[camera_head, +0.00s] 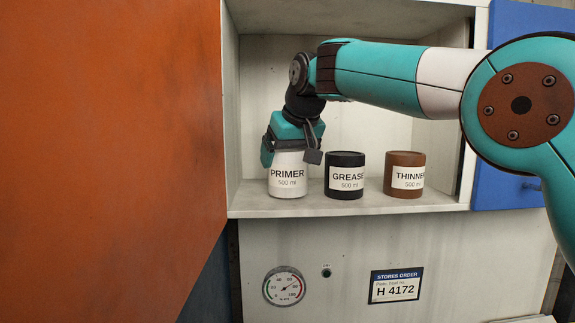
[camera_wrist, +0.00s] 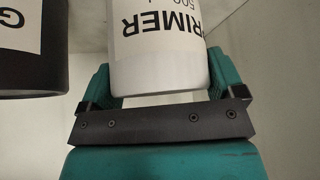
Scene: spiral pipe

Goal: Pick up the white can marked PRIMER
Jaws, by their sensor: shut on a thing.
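The white can marked PRIMER (camera_head: 287,190) stands upright at the left on the shelf floor of an open cabinet. My gripper (camera_head: 290,148) reaches down over it from above, with its fingers at the can's top. In the wrist view the white can (camera_wrist: 158,62) sits between the two teal fingers of my gripper (camera_wrist: 160,88), which are shut on it. The can's base appears to rest on the shelf. Its top is hidden by my gripper.
A black can marked GREASE (camera_head: 345,192) stands close to the right, and a brown can marked THINNER (camera_head: 404,187) stands further right. The cabinet's shelf edge (camera_head: 350,211) runs below them. An orange panel (camera_head: 110,120) is at the left, a blue door (camera_head: 510,130) at the right.

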